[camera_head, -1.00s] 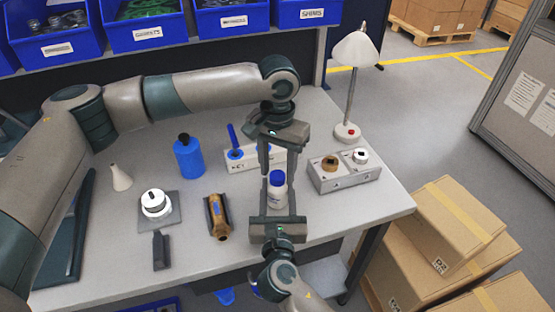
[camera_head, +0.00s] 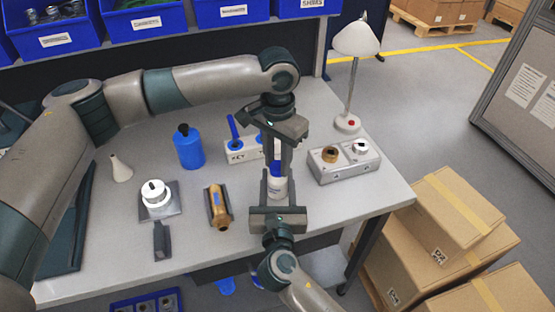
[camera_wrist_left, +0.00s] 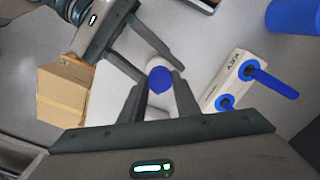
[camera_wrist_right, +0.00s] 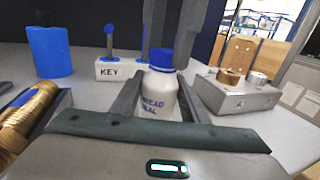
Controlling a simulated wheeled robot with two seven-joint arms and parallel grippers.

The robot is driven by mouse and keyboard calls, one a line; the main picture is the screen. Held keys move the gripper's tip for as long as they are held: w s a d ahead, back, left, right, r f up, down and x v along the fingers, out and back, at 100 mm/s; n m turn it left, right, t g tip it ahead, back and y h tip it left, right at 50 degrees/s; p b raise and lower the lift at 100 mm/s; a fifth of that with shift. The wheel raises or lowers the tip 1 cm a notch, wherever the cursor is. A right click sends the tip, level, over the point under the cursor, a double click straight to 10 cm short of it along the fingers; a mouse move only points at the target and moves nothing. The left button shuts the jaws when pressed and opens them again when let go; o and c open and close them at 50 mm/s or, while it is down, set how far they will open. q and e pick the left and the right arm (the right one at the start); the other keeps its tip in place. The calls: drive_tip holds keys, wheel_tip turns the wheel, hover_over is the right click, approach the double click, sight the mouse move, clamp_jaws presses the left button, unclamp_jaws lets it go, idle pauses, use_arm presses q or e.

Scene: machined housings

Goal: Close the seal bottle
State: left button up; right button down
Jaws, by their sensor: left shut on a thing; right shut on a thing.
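The seal bottle (camera_head: 277,187) is white, lettered "THREAD SEAL", and stands upright near the table's front right. It also shows in the right wrist view (camera_wrist_right: 158,98). Its blue cap (camera_wrist_right: 161,57) sits on top of the neck; whether it is fully tight cannot be told. My right gripper (camera_head: 277,194) comes from the front and is shut on the bottle's body. My left gripper (camera_head: 277,163) comes from above and is shut on the cap. The left wrist view shows the blue cap (camera_wrist_left: 160,80) between its fingers.
A white KEY block (camera_head: 243,150) with blue-handled keys stands behind the bottle. A grey block with knobs (camera_head: 344,164) is to the right, near a lamp (camera_head: 355,75). A brass part (camera_head: 218,207), a blue bottle (camera_head: 188,148) and a white round part (camera_head: 155,193) are to the left.

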use_arm(q)
drive_tip(key=m, duration=0.6)
drive_tip(key=o, duration=1.2)
drive_tip(key=shift+o, duration=0.2)
drive_tip(key=shift+r, duration=0.15)
wheel_tip(320, 180, up, 12)
use_arm(e)
drive_tip(key=c, duration=0.9)
unclamp_jaws()
drive_tip(key=shift+c, duration=0.2)
use_arm(q)
drive_tip(key=shift+f, duration=0.2)
use_arm(e)
drive_tip(key=shift+s, duration=0.1)
